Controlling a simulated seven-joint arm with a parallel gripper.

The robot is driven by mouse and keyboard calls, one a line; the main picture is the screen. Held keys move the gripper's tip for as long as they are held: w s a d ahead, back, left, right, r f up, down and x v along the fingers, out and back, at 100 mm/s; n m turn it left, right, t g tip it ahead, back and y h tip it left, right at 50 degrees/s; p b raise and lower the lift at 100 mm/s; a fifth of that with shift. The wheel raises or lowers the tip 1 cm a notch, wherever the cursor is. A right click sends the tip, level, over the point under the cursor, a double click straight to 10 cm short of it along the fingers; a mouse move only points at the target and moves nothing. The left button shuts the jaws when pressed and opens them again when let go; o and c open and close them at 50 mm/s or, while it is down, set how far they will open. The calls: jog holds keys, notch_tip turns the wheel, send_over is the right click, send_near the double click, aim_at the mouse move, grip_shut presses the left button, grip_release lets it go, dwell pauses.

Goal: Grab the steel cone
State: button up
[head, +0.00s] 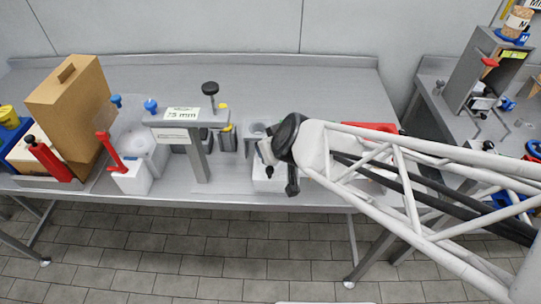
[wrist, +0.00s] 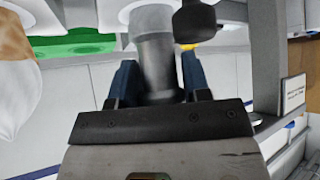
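A grey, metallic, tapered piece that looks like the steel cone (wrist: 156,55) stands between the two dark blue fingers of my gripper (wrist: 158,80) in the wrist view. It has a wider, paler collar at the top of the picture. The fingers flank it closely on both sides, and I cannot tell whether they press on it. In the head view my gripper (head: 266,160) is over the white block near the middle front of the bench. My wrist hides most of what is between the fingers there.
The white block (head: 268,183) is under my gripper. A grey stand with a "25 mm" label (head: 182,114) and a black knob (head: 210,89) stand to its left. A brown box (head: 72,105) and red-handled tools are further left. The bench's back (head: 300,85) is clear.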

jog(key=c, duration=0.5)
jog(key=shift+r, duration=0.15)
jog(key=shift+r, duration=4.9)
